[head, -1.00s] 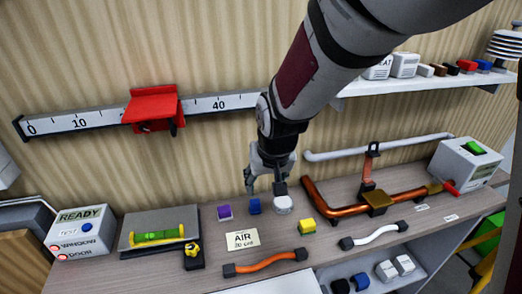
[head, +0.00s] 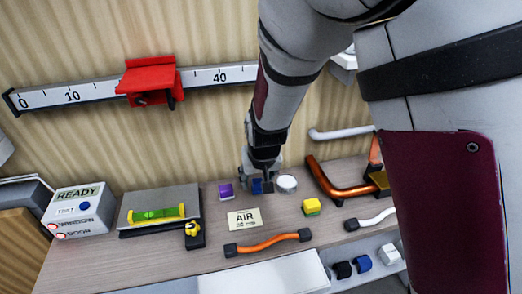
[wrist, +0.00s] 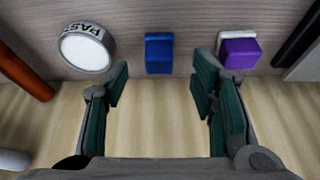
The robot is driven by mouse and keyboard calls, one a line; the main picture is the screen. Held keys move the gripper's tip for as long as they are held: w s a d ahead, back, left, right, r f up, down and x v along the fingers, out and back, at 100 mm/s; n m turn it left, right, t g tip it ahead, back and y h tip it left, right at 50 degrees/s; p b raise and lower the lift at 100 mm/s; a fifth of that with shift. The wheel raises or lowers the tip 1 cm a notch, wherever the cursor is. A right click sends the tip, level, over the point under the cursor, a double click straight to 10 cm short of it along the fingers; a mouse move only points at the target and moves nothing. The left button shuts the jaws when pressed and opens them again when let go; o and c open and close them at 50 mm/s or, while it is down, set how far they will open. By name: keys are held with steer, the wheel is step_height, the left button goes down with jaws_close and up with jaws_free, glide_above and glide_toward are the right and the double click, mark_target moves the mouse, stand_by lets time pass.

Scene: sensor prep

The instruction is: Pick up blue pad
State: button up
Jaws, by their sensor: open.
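The blue pad (wrist: 159,54) is a small dark blue block on the bench, centred ahead between my fingers in the wrist view. In the head view the blue pad (head: 257,187) is partly covered by my gripper (head: 258,180). My gripper (wrist: 160,92) is open and empty, with green-lined fingers on either side of the pad's line; the pad lies beyond the fingertips, and I see no contact.
A white round paste tin (wrist: 87,47) and a purple block (wrist: 239,51) flank the pad closely. A yellow-green block (head: 311,207), an AIR card (head: 244,219) and an orange hose (head: 268,243) lie nearer the front. A copper pipe (head: 335,187) is to the right.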

mark_target(257, 179)
steer(key=x, duration=0.4)
steer(key=shift+w+b, duration=0.1)
steer(key=shift+b, duration=0.2)
jaws_close()
steer(key=shift+r, duration=0.6)
steer(key=v, duration=0.2)
steer(key=shift+d+r+p, duration=0.3)
steer(key=s+d, duration=0.3)
steer(key=s, duration=0.1)
steer(key=s+d+r, duration=0.1)
steer(key=s+d, duration=0.5)
steer(key=s, duration=0.1)
steer(key=shift+s+d+r, duration=0.15)
steer(key=shift+s+d, duration=0.1)
steer(key=shift+s, duration=0.05)
steer(key=c, duration=0.9)
jaws_free()
steer(key=shift+c, duration=1.1)
